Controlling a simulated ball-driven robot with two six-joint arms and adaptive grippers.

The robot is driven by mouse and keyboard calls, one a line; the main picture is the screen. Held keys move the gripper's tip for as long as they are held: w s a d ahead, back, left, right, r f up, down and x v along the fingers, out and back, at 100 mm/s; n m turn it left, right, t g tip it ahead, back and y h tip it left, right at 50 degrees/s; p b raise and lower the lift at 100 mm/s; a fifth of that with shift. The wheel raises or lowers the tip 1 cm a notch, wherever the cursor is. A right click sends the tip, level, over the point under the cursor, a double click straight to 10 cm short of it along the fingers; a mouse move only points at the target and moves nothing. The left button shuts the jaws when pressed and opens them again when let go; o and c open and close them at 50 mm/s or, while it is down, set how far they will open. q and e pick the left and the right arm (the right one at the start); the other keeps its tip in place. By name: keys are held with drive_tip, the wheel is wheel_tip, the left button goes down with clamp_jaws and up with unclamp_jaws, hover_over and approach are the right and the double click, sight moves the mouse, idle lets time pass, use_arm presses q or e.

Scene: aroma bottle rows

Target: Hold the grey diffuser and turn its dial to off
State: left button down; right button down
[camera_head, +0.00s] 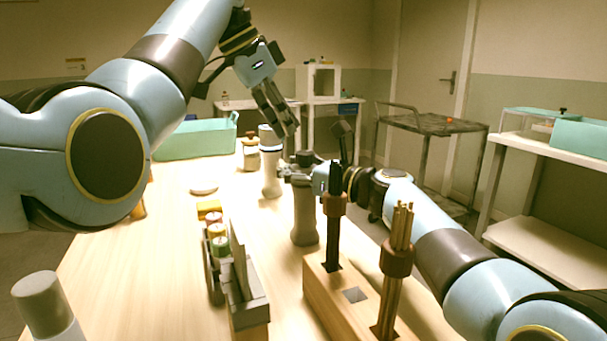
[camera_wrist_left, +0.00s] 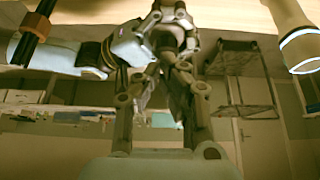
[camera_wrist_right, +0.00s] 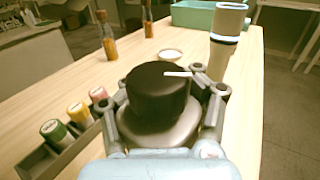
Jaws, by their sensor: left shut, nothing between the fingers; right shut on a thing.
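The grey diffuser (camera_head: 305,218) stands upright on the table, its body also showing in the right wrist view (camera_wrist_right: 172,134). Its black dial (camera_wrist_right: 157,90) is on top, with a white pointer line (camera_wrist_right: 178,74) towards the picture's right. My right gripper (camera_head: 303,172) is shut around the diffuser's upper part, one finger on each side in the right wrist view (camera_wrist_right: 165,105). My left gripper (camera_head: 288,127) is shut and empty, above and slightly left of the dial, apart from it. In the left wrist view its fingers (camera_wrist_left: 167,75) overlap my right gripper, partly hiding the dial area.
A white diffuser with a blue ring (camera_head: 270,172) stands just behind. A wooden block (camera_head: 350,296) with reed holders is front right. A grey rack (camera_head: 250,308) with several small bottles is left of it. A teal box (camera_head: 195,140) is at the back.

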sight(305, 159)
use_arm(q)
drive_tip(key=shift+f, duration=2.5)
drive_tip(key=shift+d, duration=0.15)
drive_tip(key=shift+w, duration=0.25)
drive_tip(key=shift+w+a, duration=0.35)
drive_tip(key=shift+w, duration=0.15)
drive_tip(key=shift+w, duration=0.15)
drive_tip(key=shift+a, duration=0.1)
